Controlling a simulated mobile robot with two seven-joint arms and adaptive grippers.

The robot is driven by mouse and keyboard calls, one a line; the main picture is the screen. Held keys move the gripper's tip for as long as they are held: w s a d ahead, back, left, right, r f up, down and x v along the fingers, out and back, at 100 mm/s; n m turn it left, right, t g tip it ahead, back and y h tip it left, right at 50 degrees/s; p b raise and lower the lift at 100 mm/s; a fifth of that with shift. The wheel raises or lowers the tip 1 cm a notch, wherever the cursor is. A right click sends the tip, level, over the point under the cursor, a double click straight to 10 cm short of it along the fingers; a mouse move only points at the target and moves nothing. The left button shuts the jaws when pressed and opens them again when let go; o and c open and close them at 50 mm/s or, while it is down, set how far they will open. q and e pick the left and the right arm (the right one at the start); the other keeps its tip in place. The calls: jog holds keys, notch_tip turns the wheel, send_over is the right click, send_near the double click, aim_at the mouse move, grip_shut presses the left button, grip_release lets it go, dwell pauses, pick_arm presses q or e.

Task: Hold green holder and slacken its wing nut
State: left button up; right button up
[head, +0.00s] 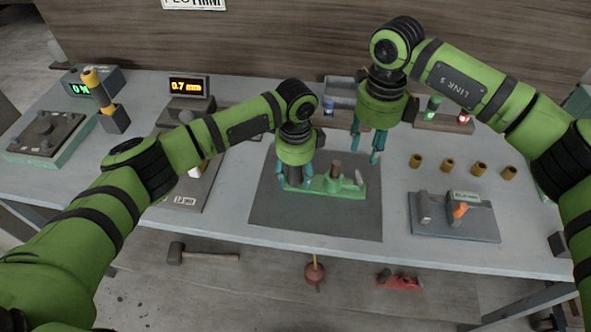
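The green holder (325,187) lies on the dark mat (270,215) at the middle of the bench. A brown knob (336,168) stands up from it. A small pale upright piece (358,177) at its right end may be the wing nut; it is too small to be sure. My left gripper (293,178) points down at the holder's left end, fingers on either side of a dark part there. Whether they press on it I cannot tell. My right gripper (367,148) hangs above the holder's right end, fingers apart and empty.
Several brown cylinders (447,164) stand at the right, behind a dark plate with an orange lever (460,210). A lit 0.7 mm display (188,86) and a red-lit button (463,117) are at the back. A mallet (185,253) and red plane (399,281) lie below the bench.

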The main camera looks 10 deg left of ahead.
pick_arm(q)
grip_shut()
